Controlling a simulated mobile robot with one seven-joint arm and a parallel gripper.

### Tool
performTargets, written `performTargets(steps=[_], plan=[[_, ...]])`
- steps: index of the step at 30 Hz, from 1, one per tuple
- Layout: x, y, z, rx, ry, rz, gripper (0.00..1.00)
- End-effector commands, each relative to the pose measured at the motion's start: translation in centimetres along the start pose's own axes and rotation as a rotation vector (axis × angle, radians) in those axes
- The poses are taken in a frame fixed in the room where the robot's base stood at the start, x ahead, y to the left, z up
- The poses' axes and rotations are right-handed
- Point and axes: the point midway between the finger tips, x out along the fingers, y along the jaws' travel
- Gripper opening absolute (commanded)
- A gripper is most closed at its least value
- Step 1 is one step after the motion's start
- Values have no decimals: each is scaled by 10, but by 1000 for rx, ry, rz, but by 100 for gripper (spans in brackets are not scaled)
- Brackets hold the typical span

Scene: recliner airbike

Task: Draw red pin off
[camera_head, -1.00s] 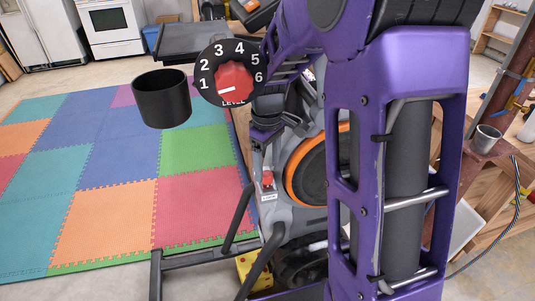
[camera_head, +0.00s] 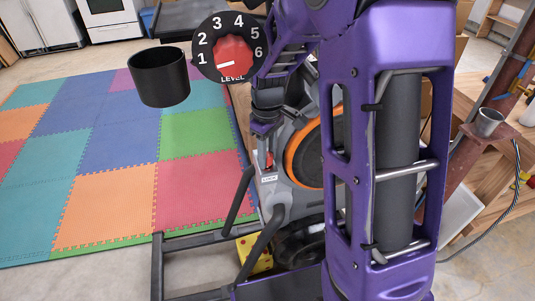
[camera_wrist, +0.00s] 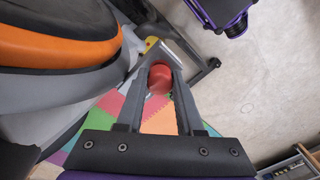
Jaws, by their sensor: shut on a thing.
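The red pin (camera_head: 269,160) sits on the grey frame of the exercise bike, just above a small white label and left of the orange-rimmed wheel. In the wrist view the red pin (camera_wrist: 160,78) shows as a rounded red end between my two grey fingertips. My gripper (camera_wrist: 161,72) is shut on it, with a finger on each side. In the head view my gripper (camera_head: 268,145) reaches down onto the pin from above and hides part of it. I cannot tell how deep the pin sits in the frame.
A level dial (camera_head: 229,52) with a red knob and a black cup holder (camera_head: 160,77) stand above and left. The orange-rimmed wheel (camera_head: 304,155) is close to my gripper's right. Coloured foam mats (camera_head: 110,190) cover the floor at left.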

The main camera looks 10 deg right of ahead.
Motion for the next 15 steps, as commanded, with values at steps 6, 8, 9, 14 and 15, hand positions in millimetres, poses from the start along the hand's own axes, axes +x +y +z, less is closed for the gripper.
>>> performTargets(steps=[6, 8, 9, 14, 15], plan=[[-1, 0, 0, 0, 1, 0, 0], [-1, 0, 0, 0, 1, 0, 0], [-2, 0, 0, 0, 1, 0, 0], [-4, 0, 0, 0, 1, 0, 0], [-5, 0, 0, 0, 0, 0, 0]])
